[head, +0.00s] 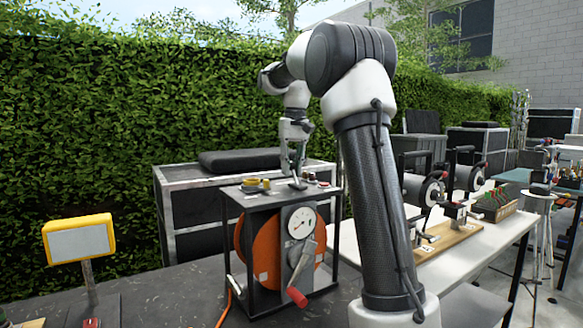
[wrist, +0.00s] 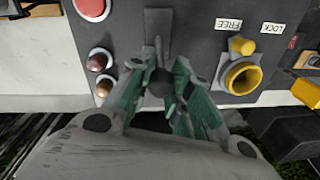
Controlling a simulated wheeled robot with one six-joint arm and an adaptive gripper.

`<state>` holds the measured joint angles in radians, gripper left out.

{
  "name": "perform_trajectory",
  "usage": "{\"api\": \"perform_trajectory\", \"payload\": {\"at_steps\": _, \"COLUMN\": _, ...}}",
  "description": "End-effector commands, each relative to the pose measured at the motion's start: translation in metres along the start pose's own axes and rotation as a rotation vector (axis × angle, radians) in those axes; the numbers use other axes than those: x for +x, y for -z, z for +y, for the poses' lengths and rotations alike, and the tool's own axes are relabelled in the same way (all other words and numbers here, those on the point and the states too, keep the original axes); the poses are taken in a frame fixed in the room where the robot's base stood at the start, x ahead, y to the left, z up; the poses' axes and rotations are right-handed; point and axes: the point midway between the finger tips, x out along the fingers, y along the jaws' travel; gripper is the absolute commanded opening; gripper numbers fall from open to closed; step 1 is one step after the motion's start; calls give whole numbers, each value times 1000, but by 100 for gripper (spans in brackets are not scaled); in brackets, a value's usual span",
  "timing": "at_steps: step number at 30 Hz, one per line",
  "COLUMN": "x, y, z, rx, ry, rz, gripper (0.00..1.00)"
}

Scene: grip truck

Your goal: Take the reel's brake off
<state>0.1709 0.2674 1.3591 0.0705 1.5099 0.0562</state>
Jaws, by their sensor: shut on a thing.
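The orange reel (head: 267,258) sits in a black frame with a gauge and a red-handled crank (head: 298,272). My gripper (head: 298,178) points down at the frame's top panel. In the wrist view my gripper (wrist: 165,75) is shut on a dark round-ended lever (wrist: 159,82), with a grey strip behind it. The fingers hide part of the lever. To its right is a yellow dial (wrist: 243,76), apart from the fingers, with its pointer toward the FREE label (wrist: 228,24). The LOCK label (wrist: 272,27) is farther right.
A yellow-framed sign (head: 78,240) stands at the left. A white table (head: 465,255) with other gear is at the right.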

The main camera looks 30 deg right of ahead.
Motion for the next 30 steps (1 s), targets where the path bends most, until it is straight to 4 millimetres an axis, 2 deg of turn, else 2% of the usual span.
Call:
{"api": "perform_trajectory", "payload": {"at_steps": 11, "x": -5, "y": -8, "z": 2, "rx": -6, "ry": 31, "rz": 114, "gripper": 0}}
{"api": "perform_trajectory", "payload": {"at_steps": 30, "x": -10, "y": -44, "z": 12, "rx": -42, "ry": 180, "rz": 668, "gripper": 0}}
